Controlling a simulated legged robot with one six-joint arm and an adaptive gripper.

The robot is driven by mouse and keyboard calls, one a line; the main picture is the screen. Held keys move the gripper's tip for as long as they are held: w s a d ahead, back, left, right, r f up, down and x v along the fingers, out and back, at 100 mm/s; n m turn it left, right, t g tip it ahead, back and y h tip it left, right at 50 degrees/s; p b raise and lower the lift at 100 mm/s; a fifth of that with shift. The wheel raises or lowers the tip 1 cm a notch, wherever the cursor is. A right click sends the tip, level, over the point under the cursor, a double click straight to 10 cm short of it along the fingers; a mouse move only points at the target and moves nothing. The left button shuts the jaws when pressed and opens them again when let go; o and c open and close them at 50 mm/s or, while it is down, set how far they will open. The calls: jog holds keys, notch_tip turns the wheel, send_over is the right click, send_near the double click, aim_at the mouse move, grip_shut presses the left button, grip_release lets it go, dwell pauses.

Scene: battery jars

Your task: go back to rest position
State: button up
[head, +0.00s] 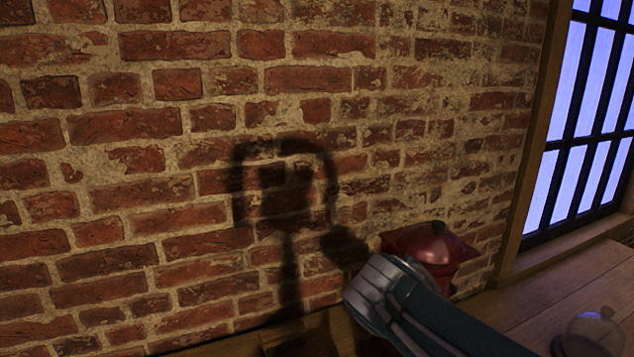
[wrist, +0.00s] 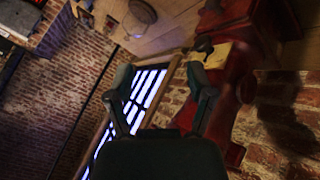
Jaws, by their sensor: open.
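My gripper (wrist: 160,72) shows in the wrist view with its two dark fingers spread wide apart. Nothing is between them. In the head view only my arm shows, reaching in from the lower right, and the gripper itself cannot be made out. A red lidded container (head: 432,243) with a dark knob stands behind my arm against the brick wall, its lower part hidden. A large red body (wrist: 245,50) with a yellowish patch and a small dark item fills the right of the wrist view, beside the right finger. I cannot tell whether they touch.
A brick wall (head: 170,190) fills most of the head view, with a dark shadow on it. A barred window (head: 585,120) is at the right. A wooden surface (head: 545,300) lies below it, with a rounded, glassy jar (head: 590,332) at the lower right corner.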

jog(key=s+a+f+n+t+y, duration=0.2)
jog(key=s+a+f+n+y, duration=0.2)
jog(key=s+y, duration=0.4)
jog(key=shift+a+f+n+t, duration=0.3)
jog(key=shift+f+n+t, duration=0.1)
jog(key=shift+f+n, duration=0.2)
dwell(1.1)
